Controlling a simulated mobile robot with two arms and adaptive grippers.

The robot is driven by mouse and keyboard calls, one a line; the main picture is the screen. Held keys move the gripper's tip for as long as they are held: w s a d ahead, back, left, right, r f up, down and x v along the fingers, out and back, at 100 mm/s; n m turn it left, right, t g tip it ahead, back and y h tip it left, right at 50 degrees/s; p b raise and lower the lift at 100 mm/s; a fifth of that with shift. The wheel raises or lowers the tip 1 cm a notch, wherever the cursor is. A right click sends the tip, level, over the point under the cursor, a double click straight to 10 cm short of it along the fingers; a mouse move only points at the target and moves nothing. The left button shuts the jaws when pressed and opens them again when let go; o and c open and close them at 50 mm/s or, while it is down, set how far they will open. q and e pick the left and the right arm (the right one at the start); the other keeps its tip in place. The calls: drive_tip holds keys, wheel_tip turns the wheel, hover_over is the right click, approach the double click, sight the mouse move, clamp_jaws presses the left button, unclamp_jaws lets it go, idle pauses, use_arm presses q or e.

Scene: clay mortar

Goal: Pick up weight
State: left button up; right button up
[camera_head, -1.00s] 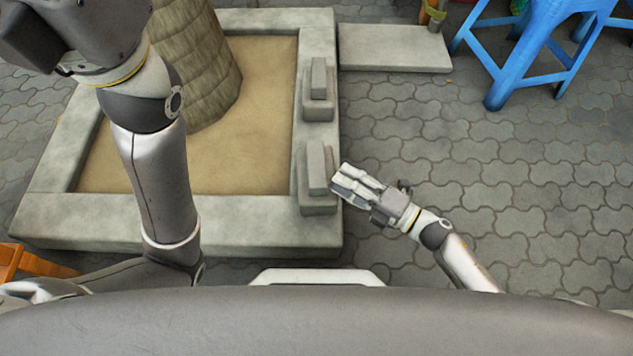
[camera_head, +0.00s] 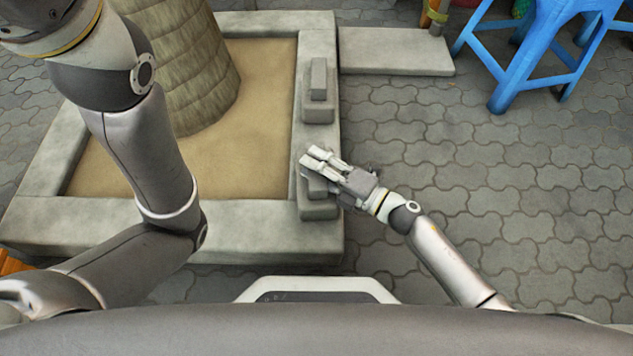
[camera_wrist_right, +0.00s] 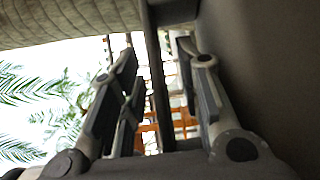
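Two grey stepped stone weights stand on the right rim of a stone planter. The far weight (camera_head: 318,90) is in full view. The near weight (camera_head: 318,203) is partly hidden under my right gripper (camera_head: 312,159), whose fingers reach left across its upper block. In the right wrist view my right gripper's fingers (camera_wrist_right: 165,85) are spread apart. A dark grey strip shows between them, and a large grey surface lies close on the right. I cannot tell whether the fingers touch the weight. My left arm crosses the left of the head view; its gripper is outside the picture.
The planter (camera_head: 250,235) holds sand and a thick tree trunk (camera_head: 185,65). A low stone slab (camera_head: 395,50) lies behind on the right. A blue stool (camera_head: 535,50) stands at the upper right. The paving (camera_head: 490,190) right of the planter is clear.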

drive_tip(key=shift+c, duration=0.2)
clamp_jaws()
drive_tip(key=shift+w+r, duration=0.1)
drive_tip(key=shift+r, duration=0.25)
